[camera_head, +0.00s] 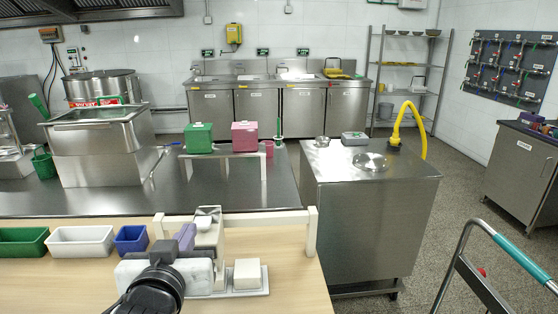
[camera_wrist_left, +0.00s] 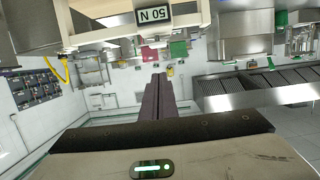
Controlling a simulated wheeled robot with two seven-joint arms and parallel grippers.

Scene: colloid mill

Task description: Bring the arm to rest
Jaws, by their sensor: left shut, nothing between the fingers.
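My left arm comes in from the bottom left of the head view. My left gripper (camera_head: 186,236) is over the wooden table with its purple-grey fingers pointing away from me. The fingers are together and empty, and they also show shut in the left wrist view (camera_wrist_left: 160,95). The gripper is close beside a light-coloured upright device (camera_head: 208,232) on the table. I cannot tell whether they touch. My right gripper is out of view.
A white block (camera_head: 247,274) sits on a grey plate right of the gripper. A white rail (camera_head: 270,216) stands behind it. Green (camera_head: 22,241), white (camera_head: 80,240) and blue (camera_head: 131,238) bins line the left. A steel cabinet (camera_head: 370,215) stands right.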

